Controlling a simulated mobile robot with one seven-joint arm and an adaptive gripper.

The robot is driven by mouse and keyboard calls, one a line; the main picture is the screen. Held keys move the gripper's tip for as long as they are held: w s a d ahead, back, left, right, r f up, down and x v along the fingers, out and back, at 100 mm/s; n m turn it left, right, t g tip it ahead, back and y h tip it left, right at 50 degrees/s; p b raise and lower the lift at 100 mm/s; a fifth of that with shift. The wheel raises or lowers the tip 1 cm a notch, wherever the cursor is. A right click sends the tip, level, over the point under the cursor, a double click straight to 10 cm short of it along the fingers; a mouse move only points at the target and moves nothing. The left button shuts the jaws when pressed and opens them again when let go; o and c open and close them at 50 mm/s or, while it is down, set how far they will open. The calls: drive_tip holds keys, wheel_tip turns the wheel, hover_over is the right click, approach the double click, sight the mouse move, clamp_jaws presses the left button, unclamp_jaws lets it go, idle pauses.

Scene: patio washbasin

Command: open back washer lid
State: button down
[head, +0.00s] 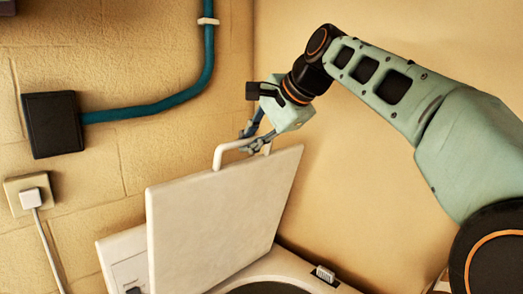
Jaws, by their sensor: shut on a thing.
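The washer lid (215,228) is a white square panel, raised and steeply tilted above the washer (290,268). A white bar handle (232,147) runs along its top edge. My gripper (256,143) is at the right part of this handle, with its fingers shut on it. Part of the handle is hidden by the fingers. Below the lid, part of a dark round opening (268,289) shows at the bottom edge of the view.
A white panel (124,258) stands behind the lid on the left. A black box (53,124) with a teal pipe (150,109) and a socket with a plug (30,196) are on the left block wall. A plain wall is behind my arm.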

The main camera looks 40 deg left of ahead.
drive_tip(key=shift+w+a+r, duration=0.1)
drive_tip(key=shift+a+r, duration=0.55)
drive_tip(key=shift+a, duration=0.25)
drive_tip(key=shift+r, duration=0.1)
drive_tip(key=c, duration=2.4)
unclamp_jaws()
drive_tip(key=o, duration=0.4)
drive_tip(key=shift+d, duration=0.2)
drive_tip(key=shift+o, duration=0.2)
drive_tip(key=shift+a+f, duration=0.1)
drive_tip(key=shift+f, duration=0.1)
drive_tip(key=v, duration=1.2)
